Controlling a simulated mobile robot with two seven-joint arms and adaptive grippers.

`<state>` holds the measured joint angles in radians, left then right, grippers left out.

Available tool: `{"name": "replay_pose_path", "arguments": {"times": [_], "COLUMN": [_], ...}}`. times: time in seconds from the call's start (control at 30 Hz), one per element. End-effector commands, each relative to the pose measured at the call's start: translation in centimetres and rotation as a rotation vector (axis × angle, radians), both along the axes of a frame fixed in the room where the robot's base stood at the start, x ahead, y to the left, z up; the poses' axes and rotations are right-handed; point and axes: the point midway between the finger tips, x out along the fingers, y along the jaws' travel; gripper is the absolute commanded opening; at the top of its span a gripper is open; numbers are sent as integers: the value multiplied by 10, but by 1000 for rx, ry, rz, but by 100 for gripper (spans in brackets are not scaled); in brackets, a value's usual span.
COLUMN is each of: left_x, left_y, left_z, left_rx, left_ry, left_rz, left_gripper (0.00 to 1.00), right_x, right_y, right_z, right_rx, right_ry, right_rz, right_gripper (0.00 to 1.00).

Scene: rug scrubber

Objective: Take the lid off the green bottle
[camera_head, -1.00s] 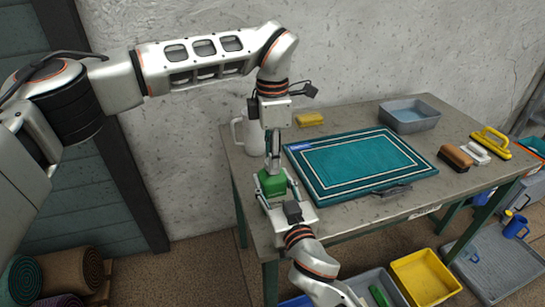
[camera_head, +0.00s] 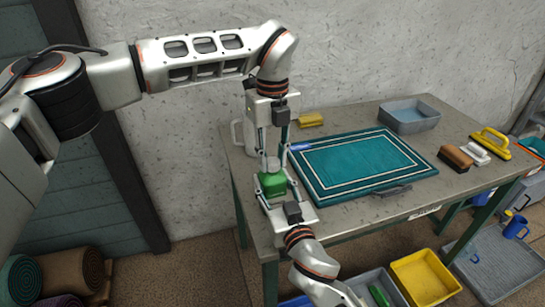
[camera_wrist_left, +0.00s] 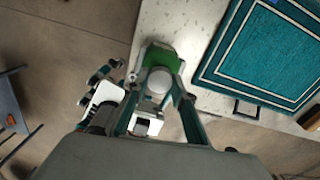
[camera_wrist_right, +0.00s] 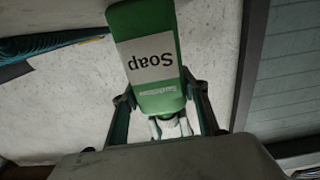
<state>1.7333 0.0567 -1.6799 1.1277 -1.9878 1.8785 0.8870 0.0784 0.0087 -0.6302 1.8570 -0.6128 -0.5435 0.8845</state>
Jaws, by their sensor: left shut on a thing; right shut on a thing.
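The green bottle (camera_head: 272,185) stands upright near the table's left front corner. Its "Soap" label shows in the right wrist view, where the bottle (camera_wrist_right: 180,50) appears upside down. My right gripper (camera_head: 273,197) is shut around the bottle's body from the front. The pale grey lid (camera_head: 272,163) is at the bottle's top; it also shows as a round cap in the left wrist view (camera_wrist_left: 160,80). My left gripper (camera_head: 273,165) points straight down from above, shut on the lid. I cannot tell whether the lid is loose on the neck.
A teal rug (camera_head: 360,165) lies on the table (camera_head: 400,210) just right of the bottle. A white jug (camera_head: 238,133) and a yellow sponge (camera_head: 311,120) stand behind. A grey basin (camera_head: 410,115) and brushes (camera_head: 456,157) are farther right.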

Motion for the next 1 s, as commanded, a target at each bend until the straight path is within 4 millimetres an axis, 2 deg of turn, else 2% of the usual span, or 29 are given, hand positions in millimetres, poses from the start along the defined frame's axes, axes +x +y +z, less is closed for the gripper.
{"name": "replay_pose_path", "arguments": {"times": [0.7, 0.87, 1.0], "left_x": [0, 0, 0], "left_y": [0, 0, 0], "left_z": [1, 1, 1], "left_rx": [1, 1, 1], "left_ry": [1, 1, 1], "left_rz": [1298, 1461, 1464], "left_gripper": [0, 0, 0], "right_x": [0, 0, 0], "right_y": [0, 0, 0], "right_z": [0, 0, 0], "right_rx": [0, 0, 0], "right_ry": [0, 0, 0], "right_rz": [0, 0, 0], "right_gripper": [0, 0, 0]}}
